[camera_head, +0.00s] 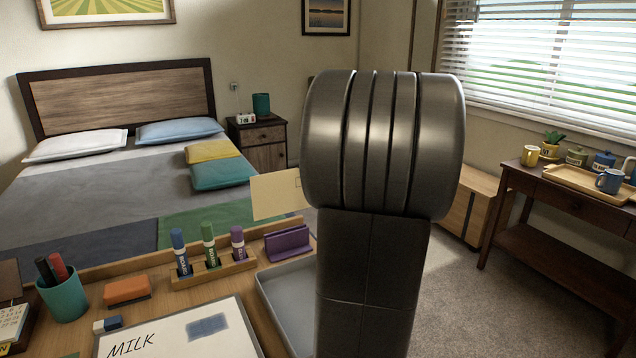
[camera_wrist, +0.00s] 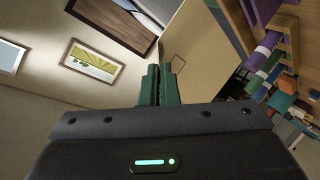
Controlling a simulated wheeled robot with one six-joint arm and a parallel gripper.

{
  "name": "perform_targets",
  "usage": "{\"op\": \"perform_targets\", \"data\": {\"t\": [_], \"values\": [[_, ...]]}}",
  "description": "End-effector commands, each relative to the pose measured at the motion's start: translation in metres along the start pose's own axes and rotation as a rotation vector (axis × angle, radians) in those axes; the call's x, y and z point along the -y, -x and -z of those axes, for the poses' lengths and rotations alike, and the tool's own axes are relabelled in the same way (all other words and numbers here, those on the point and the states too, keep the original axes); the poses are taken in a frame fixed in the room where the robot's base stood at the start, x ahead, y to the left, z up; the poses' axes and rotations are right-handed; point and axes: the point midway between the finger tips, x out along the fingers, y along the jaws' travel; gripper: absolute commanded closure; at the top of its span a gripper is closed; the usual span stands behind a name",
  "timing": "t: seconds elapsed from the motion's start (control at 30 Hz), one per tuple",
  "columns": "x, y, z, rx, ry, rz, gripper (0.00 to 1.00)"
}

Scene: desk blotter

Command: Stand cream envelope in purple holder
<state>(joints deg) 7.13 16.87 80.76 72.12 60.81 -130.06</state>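The cream envelope (camera_head: 277,195) is in the air, upright and slightly tilted in the head view, just above and left of the purple holder (camera_head: 288,243) in the picture. The purple holder stands on the desk. In the wrist view, the dark green fingers of my gripper (camera_wrist: 160,72) are close together on one edge of the envelope (camera_wrist: 205,50). In the head view my own arm hides the gripper and the envelope's right end. A purple shape at the top of the wrist view looks like the holder (camera_wrist: 262,10).
Left of the holder, a wooden rack (camera_head: 213,272) holds blue, green and purple markers. A grey tray (camera_head: 268,303) lies in front of the holder. An orange eraser (camera_head: 127,290), a teal pen cup (camera_head: 65,300) and a whiteboard (camera_head: 180,335) are farther left.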

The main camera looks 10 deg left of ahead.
Motion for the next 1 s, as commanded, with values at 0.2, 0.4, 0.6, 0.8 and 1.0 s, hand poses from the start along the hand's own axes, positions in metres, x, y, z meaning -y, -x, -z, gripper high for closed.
{"op": "perform_targets", "data": {"t": [0.2,0.4,0.6,0.8,1.0], "values": [[0.014,-0.007,-0.015,0.000,-0.002,0.001,1.00],[0.021,-0.011,-0.024,-0.001,-0.002,0.001,1.00],[0.026,-0.014,-0.029,-0.001,-0.002,0.002,1.00],[0.027,-0.014,-0.030,0.000,-0.002,0.002,1.00],[0.027,-0.014,-0.029,0.000,-0.002,0.002,1.00]]}}
